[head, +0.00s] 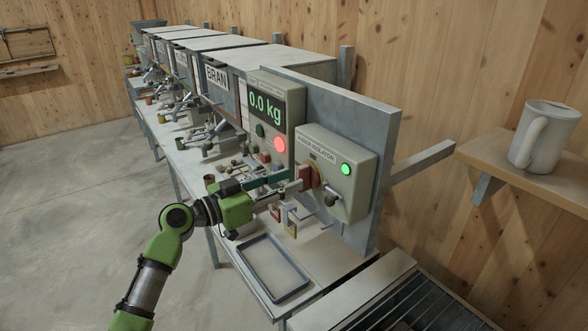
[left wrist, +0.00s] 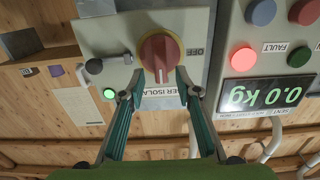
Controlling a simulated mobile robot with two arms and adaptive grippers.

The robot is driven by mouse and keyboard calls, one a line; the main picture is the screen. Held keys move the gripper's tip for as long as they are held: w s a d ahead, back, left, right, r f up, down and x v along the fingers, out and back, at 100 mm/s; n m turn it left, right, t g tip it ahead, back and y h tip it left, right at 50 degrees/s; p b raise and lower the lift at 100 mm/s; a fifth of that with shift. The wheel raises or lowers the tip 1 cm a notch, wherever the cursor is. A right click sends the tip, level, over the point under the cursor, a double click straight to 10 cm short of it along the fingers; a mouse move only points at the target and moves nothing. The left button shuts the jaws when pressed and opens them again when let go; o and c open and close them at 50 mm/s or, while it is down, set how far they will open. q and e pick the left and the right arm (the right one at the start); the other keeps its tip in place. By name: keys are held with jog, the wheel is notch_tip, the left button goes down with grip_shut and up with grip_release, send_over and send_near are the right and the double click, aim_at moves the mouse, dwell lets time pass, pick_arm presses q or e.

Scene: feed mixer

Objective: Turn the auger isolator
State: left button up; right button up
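The auger isolator is a grey box (head: 322,153) with a red rotary knob (head: 304,178) on a yellow plate. The knob faces my left wrist camera (left wrist: 158,52), with the word OFF on the box beside it. A green lamp (head: 346,169) on the box is lit; it also shows in the left wrist view (left wrist: 109,94). My left gripper (head: 291,186) is at the knob. In the left wrist view its two fingertips (left wrist: 160,78) are apart, one on each side of the knob's near part. I cannot tell whether they touch it. My right gripper is not in view.
A black-ended handle (head: 333,198) sticks out of the isolator box beside the knob. The scale panel (head: 267,108) reads 0.0 kg and has a lit red button (head: 280,145). A padlock (head: 291,229) and an empty tray (head: 272,268) are below my gripper. A mug (head: 541,135) stands on the right shelf.

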aim_at(305, 178)
pick_arm(q)
jog(key=shift+p+x, duration=0.35)
jog(key=shift+x, duration=1)
jog(key=shift+f, duration=0.1)
grip_shut()
